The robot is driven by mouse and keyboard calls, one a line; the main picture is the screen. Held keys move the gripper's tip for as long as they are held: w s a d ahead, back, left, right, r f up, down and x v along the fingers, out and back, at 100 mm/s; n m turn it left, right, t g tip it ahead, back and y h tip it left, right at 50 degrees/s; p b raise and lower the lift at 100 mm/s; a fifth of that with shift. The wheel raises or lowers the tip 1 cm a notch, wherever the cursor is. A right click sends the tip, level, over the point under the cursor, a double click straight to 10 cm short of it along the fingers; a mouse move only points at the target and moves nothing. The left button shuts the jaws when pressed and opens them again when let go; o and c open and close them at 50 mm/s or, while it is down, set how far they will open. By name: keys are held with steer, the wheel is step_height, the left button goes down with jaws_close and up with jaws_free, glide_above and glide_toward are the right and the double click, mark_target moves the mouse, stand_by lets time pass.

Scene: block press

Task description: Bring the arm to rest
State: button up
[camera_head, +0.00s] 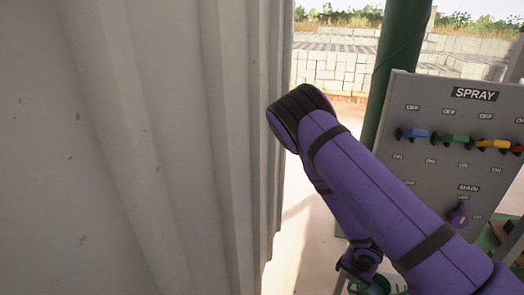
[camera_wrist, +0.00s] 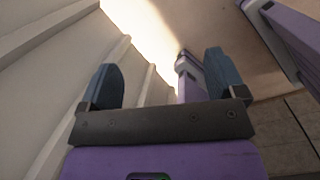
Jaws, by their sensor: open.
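My purple arm, with black bands, reaches up and left across the right half of the head view, then bends at a dark elbow close to a pale ribbed wall. My gripper (camera_wrist: 162,72) shows in the wrist view with its two blue-grey fingers wide apart and nothing between them. Purple parts of my own arm show beyond the fingers. In the head view the lower end of the arm is partly hidden behind its nearer links.
The pale ribbed wall (camera_head: 150,140) fills the left half, close to my elbow. Sunlit floor (camera_head: 300,245) lies between wall and panel.

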steer(key=w+r+m+t, duration=0.1)
steer(key=w+r+m, duration=0.25)
steer(key=r, duration=0.45)
steer(key=w+r+m+t, duration=0.1)
steer(key=w+r+m, duration=0.2)
steer(key=r+m, duration=0.35)
step_height(320, 180, up, 19)
steer(key=s+d+m, duration=0.2)
steer(key=m, duration=0.4)
steer(key=s+r+m+t, duration=0.1)
steer(key=s+r+m, duration=1)
steer(key=s+r, duration=1.1)
steer(key=shift+s+a+r+m+t, duration=0.2)
steer(key=shift+s+m+t, duration=0.1)
steer(key=shift+s, duration=0.45)
